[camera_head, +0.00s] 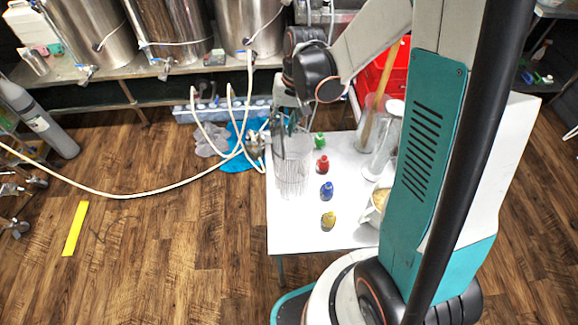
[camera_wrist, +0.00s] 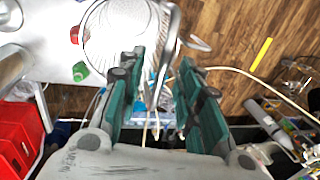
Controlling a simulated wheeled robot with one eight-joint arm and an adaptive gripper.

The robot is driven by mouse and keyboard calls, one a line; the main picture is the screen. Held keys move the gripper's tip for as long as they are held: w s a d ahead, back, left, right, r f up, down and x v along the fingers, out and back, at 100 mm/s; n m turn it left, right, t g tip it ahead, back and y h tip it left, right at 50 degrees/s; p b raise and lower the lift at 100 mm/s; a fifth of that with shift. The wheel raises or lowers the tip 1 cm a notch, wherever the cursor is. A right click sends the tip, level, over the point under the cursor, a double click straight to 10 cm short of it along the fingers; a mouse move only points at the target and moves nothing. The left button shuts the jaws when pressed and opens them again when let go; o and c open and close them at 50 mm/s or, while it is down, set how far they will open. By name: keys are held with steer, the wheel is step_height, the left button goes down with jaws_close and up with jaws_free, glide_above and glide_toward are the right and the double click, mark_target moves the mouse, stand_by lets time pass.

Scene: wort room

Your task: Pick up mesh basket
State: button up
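The mesh basket (camera_head: 292,165), a tall cylinder of fine metal wire, stands upright near the left edge of the white table (camera_head: 300,228). In the wrist view I look down into the basket (camera_wrist: 118,35), whose round rim shows at the top. My gripper (camera_head: 284,122) is at the basket's upper rim, pointing down. In the wrist view my gripper (camera_wrist: 163,62) has its green fingers apart, with the near-side rim and wall of the basket reaching between the fingertips. I see a gap by the fingers; contact cannot be told.
Green (camera_head: 319,140), red (camera_head: 322,165), blue (camera_head: 326,191) and yellow (camera_head: 328,220) small bottles stand right of the basket. A white hose (camera_head: 185,184) runs left of the table.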

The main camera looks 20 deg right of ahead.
steer(key=shift+a+f, duration=0.15)
steer(key=shift+f, duration=0.45)
jaws_close()
